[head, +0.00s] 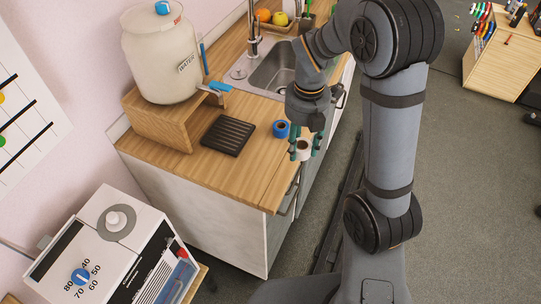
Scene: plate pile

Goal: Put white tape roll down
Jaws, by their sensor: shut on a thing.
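The white tape roll (303,150) is between the teal fingers of my gripper (304,152), near the right front edge of the wooden counter (225,178). My gripper points down and is shut on the roll. Whether the roll touches the counter or hangs just above it I cannot tell. A blue tape roll (281,129) stands on the counter just left of my gripper, apart from the white one.
A black slatted tray (228,135) lies left of the tapes. A water jar (160,55) stands on a wooden stand (162,125) behind it. The sink (273,68) is at the back. Bare counter lies in front of the tapes.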

